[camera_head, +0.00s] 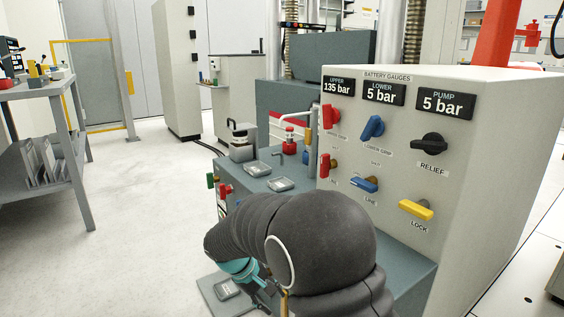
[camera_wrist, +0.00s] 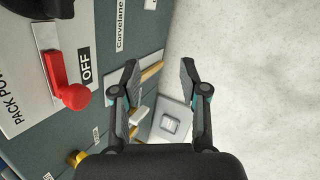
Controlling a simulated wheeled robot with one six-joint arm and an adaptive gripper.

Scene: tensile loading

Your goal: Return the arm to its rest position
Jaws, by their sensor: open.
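My arm shows as a dark, ribbed arm at the bottom middle of the head view, bent toward the lower left. My gripper (camera_wrist: 158,68) is open and empty in the wrist view, with its two dark fingers apart. In the head view its teal parts (camera_head: 240,268) show low at the left end of the arm, and the fingertips are hidden or too small to tell. I cannot tell if the fingers touch anything.
A grey cabinet (camera_head: 490,150) with gauges, coloured levers and knobs stands close right of my arm. A red switch handle (camera_wrist: 74,94) beside an OFF label is left of the fingers. A workbench (camera_head: 80,185) stands far left. The pale floor (camera_head: 140,220) between is clear.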

